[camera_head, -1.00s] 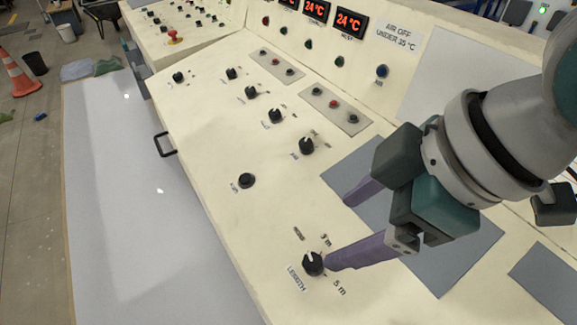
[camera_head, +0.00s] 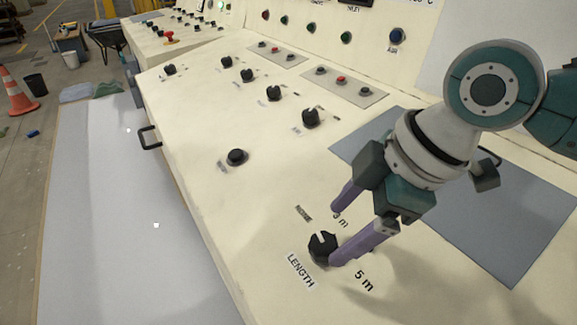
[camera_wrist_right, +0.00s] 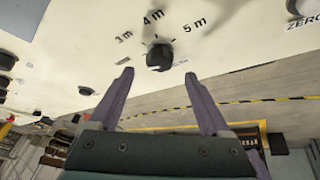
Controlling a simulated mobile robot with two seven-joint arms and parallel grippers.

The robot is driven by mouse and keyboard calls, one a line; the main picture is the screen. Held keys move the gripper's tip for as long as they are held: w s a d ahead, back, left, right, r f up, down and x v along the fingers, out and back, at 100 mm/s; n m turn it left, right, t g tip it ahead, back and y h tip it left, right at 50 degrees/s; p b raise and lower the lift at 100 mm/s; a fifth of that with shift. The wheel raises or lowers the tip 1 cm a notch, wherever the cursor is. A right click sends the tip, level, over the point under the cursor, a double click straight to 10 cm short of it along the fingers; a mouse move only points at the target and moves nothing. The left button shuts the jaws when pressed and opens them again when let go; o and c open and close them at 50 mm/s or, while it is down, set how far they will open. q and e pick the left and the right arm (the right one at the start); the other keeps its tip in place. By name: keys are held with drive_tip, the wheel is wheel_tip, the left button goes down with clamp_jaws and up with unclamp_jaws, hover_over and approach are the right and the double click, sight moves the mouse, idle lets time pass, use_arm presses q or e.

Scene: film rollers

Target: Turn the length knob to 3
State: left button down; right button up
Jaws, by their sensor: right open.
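The black length knob (camera_head: 322,248) is on the cream sloping panel, beside its LENGTH label (camera_head: 300,271). A white mark on its top points toward the upper left in the head view. The 5 m mark (camera_head: 364,281) is at its lower right. The 3 m mark (camera_head: 341,222) is partly hidden by a finger. The right wrist view shows the knob (camera_wrist_right: 159,56) with 3 m, 4 m and 5 m around it. My right gripper (camera_head: 333,235) is open with purple fingers near the knob. In the wrist view the knob appears between and beyond the fingertips (camera_wrist_right: 159,76). Contact is unclear.
Several other black knobs, such as one nearby (camera_head: 310,118), line the panel farther back. A black button (camera_head: 237,157) stands to the left. A grey plate (camera_head: 480,220) lies right of my gripper. A black handle (camera_head: 148,138) sticks out at the panel's left edge.

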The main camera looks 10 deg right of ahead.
sight(325, 242)
drive_tip(key=x, duration=0.4)
drive_tip(key=shift+w+a+f+b, duration=0.1)
drive_tip(key=shift+a+f+b, duration=0.1)
drive_tip(key=shift+b, duration=0.2)
drive_tip(key=shift+d, duration=0.1)
clamp_jaws()
